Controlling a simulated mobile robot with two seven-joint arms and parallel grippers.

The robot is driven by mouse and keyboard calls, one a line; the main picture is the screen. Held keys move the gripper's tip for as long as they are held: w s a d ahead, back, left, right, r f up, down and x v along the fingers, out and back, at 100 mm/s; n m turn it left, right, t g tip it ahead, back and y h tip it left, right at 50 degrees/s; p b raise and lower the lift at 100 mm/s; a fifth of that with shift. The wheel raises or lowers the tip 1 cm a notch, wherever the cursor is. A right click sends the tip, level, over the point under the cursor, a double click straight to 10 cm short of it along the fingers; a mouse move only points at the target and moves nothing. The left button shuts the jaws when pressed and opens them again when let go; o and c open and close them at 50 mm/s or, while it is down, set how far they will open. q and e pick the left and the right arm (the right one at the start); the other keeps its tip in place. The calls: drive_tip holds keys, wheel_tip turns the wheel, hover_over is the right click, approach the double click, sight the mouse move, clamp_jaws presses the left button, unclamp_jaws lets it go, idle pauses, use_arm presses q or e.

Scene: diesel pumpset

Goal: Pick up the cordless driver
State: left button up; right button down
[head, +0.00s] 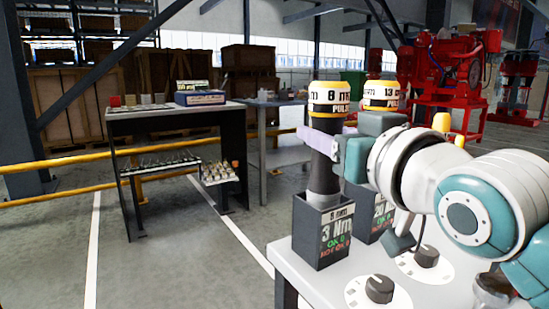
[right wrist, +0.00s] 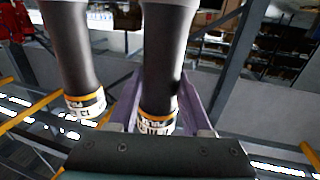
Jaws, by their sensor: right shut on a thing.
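A cordless driver (head: 324,175) with a dark body and a yellow-and-white cap marked 8 nm stands upright in the head view. In the right wrist view the driver (right wrist: 165,45) runs between the purple fingers of my right gripper (right wrist: 161,80). A second driver (head: 381,95), its cap marked 13 nm, stands behind to the right, and it also shows in the right wrist view (right wrist: 72,50). My left gripper is out of view.
The holders stand on a pale bench (head: 310,278) with black dials (head: 379,288) in front. A second holder (head: 372,218) is partly hidden by my right arm. A dark table (head: 165,120) with parts stands at left. Floor between is clear.

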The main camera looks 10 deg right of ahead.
idle(0.6)
drive_tip(key=shift+r, duration=0.1)
wheel_tip(320, 180, up, 20)
drive_tip(key=p, duration=0.7)
drive_tip(key=c, duration=0.8)
unclamp_jaws()
drive_tip(key=shift+c, duration=0.2)
clamp_jaws()
